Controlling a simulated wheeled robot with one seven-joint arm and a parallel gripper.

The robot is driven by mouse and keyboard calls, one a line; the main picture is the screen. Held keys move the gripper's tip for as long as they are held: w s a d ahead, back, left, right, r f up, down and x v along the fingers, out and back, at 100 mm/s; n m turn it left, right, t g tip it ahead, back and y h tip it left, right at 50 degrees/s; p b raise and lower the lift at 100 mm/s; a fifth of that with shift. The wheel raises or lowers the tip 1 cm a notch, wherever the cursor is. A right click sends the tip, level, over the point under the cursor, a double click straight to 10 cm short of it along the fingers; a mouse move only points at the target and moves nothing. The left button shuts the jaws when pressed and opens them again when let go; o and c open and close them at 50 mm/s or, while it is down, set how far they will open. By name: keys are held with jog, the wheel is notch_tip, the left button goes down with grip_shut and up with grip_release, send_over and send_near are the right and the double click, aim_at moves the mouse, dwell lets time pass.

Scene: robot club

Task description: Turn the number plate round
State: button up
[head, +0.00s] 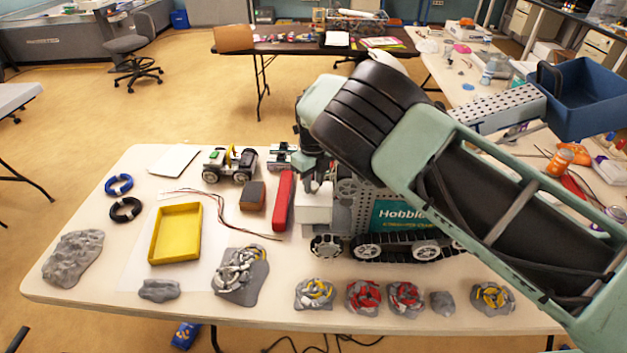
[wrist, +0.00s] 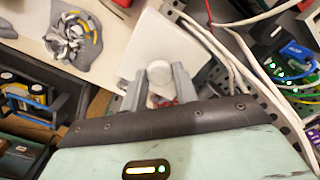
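No plate with a readable number shows; I cannot tell for sure which part is the number plate. A white plate-like piece (head: 313,208) sits at the left end of a tracked robot (head: 400,222) lettered "Hobble". In the wrist view a flat white plate (wrist: 150,45) lies just past my fingertips, with a pale round knob (wrist: 159,75) standing up from it. My gripper (wrist: 159,82) has one finger on each side of the knob, with no clear gap; it looks shut on it. In the head view my gripper (head: 316,183) is above the white piece, its fingers partly hidden.
A red bar (head: 283,200), a brown block (head: 253,196) and a yellow tray (head: 176,234) lie left of the robot. Grey lumps and coloured parts line the front edge. Loose wires (wrist: 245,55) and electronics (wrist: 295,55) are close right of my fingers.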

jog(key=shift+c, duration=1.3)
